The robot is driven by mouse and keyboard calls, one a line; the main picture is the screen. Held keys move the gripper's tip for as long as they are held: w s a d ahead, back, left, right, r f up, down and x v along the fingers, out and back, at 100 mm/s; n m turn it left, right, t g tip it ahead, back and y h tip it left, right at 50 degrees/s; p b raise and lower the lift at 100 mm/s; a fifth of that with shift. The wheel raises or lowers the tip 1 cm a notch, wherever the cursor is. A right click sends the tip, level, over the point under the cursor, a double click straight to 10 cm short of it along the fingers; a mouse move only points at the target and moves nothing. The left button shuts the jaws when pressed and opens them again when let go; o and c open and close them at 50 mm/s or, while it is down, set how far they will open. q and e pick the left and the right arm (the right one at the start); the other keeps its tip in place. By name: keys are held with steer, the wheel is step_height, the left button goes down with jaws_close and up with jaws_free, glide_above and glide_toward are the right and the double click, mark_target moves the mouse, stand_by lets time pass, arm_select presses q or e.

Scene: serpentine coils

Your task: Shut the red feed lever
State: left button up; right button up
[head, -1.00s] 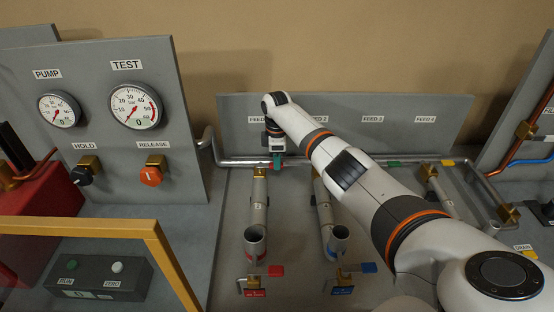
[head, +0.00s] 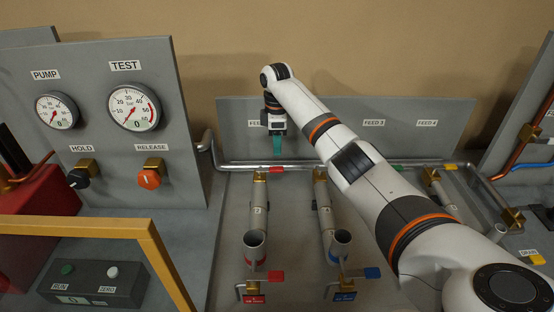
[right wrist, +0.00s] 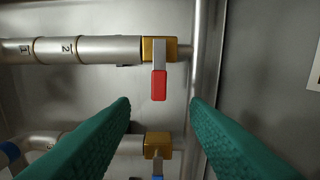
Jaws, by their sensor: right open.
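The red feed lever (head: 277,169) is on the brass valve (head: 260,175) at the top of the first pipe, under the feed panel. It points right, across the pipe. In the right wrist view the lever (right wrist: 159,85) hangs down from its brass valve (right wrist: 158,48), crosswise to the pipe marked 2 and 1. My right gripper (head: 278,147) is above the lever, its teal fingers pointing down. In the right wrist view the fingers (right wrist: 160,104) are apart, with nothing between them, the lever's red end showing beyond the gap. My left gripper is not in view.
The second pipe (head: 325,205) with its brass valve stands just right. A red lower handle (head: 276,275) and a blue one (head: 372,272) sit near the front. The gauge panel (head: 150,60) and a yellow frame (head: 80,228) are at left. My right arm covers the third pipe.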

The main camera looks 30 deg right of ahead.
steer(key=shift+r+b, duration=0.3)
steer(key=shift+r, duration=1.75)
